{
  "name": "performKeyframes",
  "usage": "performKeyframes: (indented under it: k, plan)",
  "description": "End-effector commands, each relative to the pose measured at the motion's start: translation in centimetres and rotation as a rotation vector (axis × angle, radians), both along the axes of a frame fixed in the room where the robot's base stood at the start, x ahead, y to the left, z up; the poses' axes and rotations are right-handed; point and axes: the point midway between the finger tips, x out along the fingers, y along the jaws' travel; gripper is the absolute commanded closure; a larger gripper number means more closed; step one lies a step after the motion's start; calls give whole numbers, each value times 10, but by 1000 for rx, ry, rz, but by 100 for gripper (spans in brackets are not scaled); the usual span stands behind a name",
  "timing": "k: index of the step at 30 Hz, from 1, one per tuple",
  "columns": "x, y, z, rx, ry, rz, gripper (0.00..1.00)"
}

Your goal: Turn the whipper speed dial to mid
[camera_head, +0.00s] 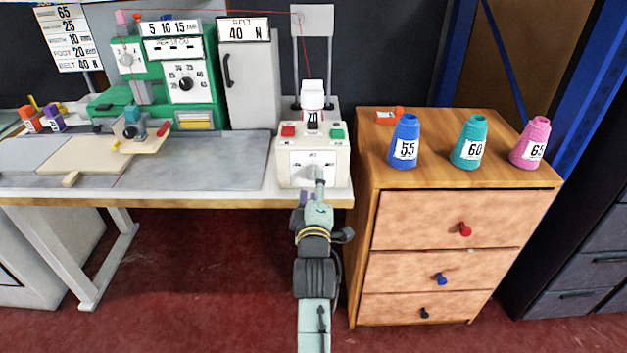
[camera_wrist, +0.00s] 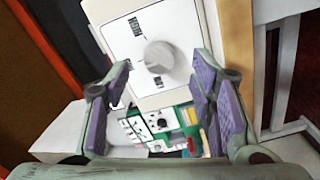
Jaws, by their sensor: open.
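The white machine (camera_head: 312,148) stands at the right end of the bench, with a white dial plate (camera_head: 299,157) on its front. In the wrist view the round grey dial (camera_wrist: 159,56) sits on that plate (camera_wrist: 185,25), with small dark labels that I cannot read. My gripper (camera_head: 319,188) is in front of the plate and covers part of it in the head view. In the wrist view my gripper (camera_wrist: 163,75) is open, with its purple-padded fingers apart on either side below the dial. Nothing is between them, and they appear clear of the dial.
A red button (camera_head: 288,131) and a green button (camera_head: 337,134) sit on the machine's top. A green machine (camera_head: 205,85) stands at the back left. A wooden drawer cabinet (camera_head: 445,215) with blue, teal and pink cones is close on the right.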

Motion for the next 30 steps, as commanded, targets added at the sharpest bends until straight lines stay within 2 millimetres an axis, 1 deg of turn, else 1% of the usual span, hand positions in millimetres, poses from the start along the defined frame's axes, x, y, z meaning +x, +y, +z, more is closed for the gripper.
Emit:
performKeyframes:
  k: [1, 6, 9, 12, 18, 30]
  plan:
    - [-13, 0, -1, 1, 2, 1, 50]
    - [-49, 1, -1, 1, 3, 1, 50]
    - [-65, 1, -1, 1, 2, 1, 50]
    - [-75, 0, -1, 0, 2, 1, 50]
    - [-82, 0, 0, 0, 0, 0, 50]
    - [-81, 0, 0, 0, 0, 1, 50]
